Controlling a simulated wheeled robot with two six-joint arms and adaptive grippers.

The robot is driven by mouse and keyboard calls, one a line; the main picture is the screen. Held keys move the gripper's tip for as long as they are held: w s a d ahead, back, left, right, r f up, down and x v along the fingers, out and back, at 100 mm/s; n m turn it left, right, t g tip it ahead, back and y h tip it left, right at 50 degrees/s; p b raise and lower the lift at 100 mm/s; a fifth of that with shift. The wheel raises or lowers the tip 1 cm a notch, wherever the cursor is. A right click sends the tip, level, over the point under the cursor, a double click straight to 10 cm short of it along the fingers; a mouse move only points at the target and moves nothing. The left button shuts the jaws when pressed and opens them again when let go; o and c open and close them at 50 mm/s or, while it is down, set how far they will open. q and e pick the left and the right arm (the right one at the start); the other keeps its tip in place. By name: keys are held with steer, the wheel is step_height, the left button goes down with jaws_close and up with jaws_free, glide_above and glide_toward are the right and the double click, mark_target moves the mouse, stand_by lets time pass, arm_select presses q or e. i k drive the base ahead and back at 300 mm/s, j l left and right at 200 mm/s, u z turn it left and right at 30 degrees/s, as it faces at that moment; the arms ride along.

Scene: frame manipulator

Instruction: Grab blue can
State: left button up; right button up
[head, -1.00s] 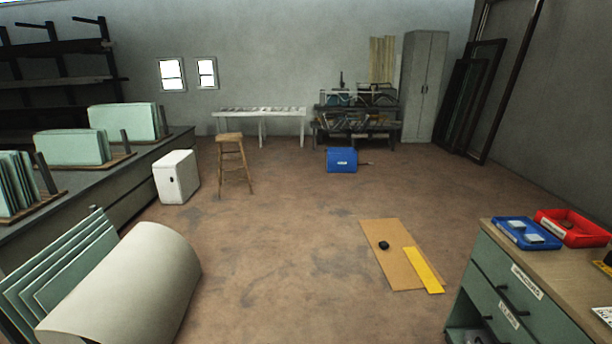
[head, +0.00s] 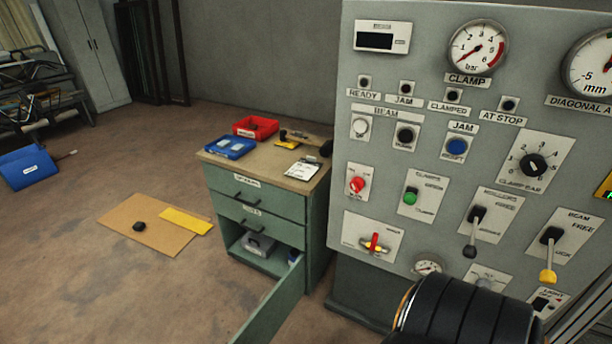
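A small blue object (head: 293,257), partly hidden, sits at the right of the open lower compartment of the green cabinet; it may be the blue can, but it is too small to tell. A larger blue box-like container (head: 22,169) with a white label lies on the floor at the far left; I cannot tell whether it is a can. Neither of my grippers shows in the head view.
The green cabinet (head: 258,205) has its lower door (head: 272,303) swung open towards me. On top are a blue tray (head: 230,147) and a red tray (head: 256,127). A grey control panel (head: 440,140) fills the right.

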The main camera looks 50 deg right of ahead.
mark_target(293, 254)
steer(key=z, duration=1.05)
steer(key=u, duration=0.3)
